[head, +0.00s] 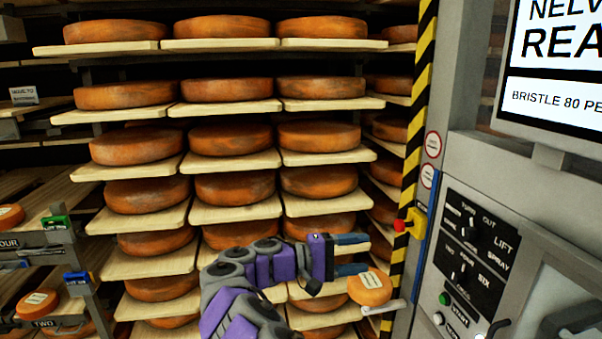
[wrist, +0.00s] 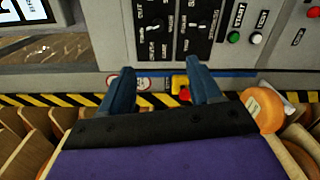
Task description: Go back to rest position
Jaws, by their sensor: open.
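My gripper (head: 352,254) is at the end of my purple and grey arm, low in the middle of the head view. Its two blue fingers are apart, with nothing between them. In the wrist view the open fingers (wrist: 156,92) point toward the machine's front panel. A small orange cheese wheel (head: 370,288) with a pale label sits just right of and below the fingers, beside a light grey bar. It also shows in the wrist view (wrist: 262,110), right of the gripper and apart from the fingers.
A rack of boards (head: 235,161) with large orange cheese wheels (head: 230,139) fills the middle. At right stands a grey machine with a knob panel (head: 470,255) and a screen (head: 560,60). A striped post (head: 416,110) and a red button (head: 400,226) stand between them.

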